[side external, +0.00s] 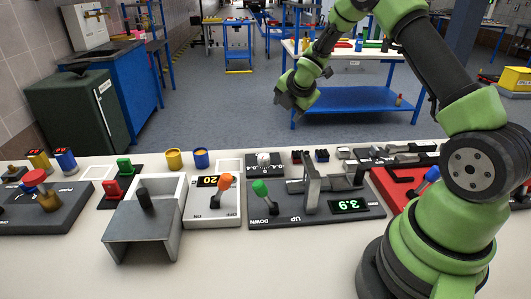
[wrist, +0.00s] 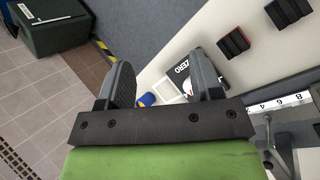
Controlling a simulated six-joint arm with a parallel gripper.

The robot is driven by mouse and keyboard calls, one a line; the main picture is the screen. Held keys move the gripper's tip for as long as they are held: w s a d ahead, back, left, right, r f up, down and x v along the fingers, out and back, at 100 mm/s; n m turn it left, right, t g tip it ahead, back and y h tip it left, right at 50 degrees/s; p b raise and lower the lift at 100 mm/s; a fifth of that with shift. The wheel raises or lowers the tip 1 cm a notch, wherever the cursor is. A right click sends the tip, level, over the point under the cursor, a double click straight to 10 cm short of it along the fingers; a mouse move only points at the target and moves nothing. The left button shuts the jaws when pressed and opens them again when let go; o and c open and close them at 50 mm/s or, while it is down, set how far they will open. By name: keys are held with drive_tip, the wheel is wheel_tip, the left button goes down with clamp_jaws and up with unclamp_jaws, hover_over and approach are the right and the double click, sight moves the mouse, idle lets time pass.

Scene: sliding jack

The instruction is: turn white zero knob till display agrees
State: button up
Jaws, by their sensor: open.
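The white zero knob (side external: 263,158) sits on a small dark box (side external: 265,170) with white markings, behind the lift device in the side view. In the wrist view the dark ZERO plate (wrist: 180,74) shows just left of my right finger, which covers part of it; I cannot make out the knob clearly there. The display (side external: 349,205) on the dark sliding-jack base (side external: 305,216) shows green digits that look like 3.9, possibly upside down. My gripper (side external: 291,103) is open and empty, high above and behind the bench, well apart from the knob. It also shows in the wrist view (wrist: 160,74).
An orange-knobbed switch (side external: 225,181), a grey open box (side external: 145,220), and yellow and blue pots (side external: 201,158) are left. Dark blocks (side external: 321,155) lie right.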

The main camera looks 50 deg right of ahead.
drive_tip(key=w+a+r+n+t+y, duration=0.1)
drive_tip(key=w+a+n+t, duration=0.1)
drive_tip(key=n, duration=0.5)
drive_tip(key=n+g+y, duration=0.4)
drive_tip(key=n, duration=1.1)
approach(264, 156)
drive_tip(key=x, duration=0.9)
drive_tip(key=shift+w+f, duration=0.1)
drive_tip(key=shift+w, duration=0.05)
drive_tip(key=c, duration=0.9)
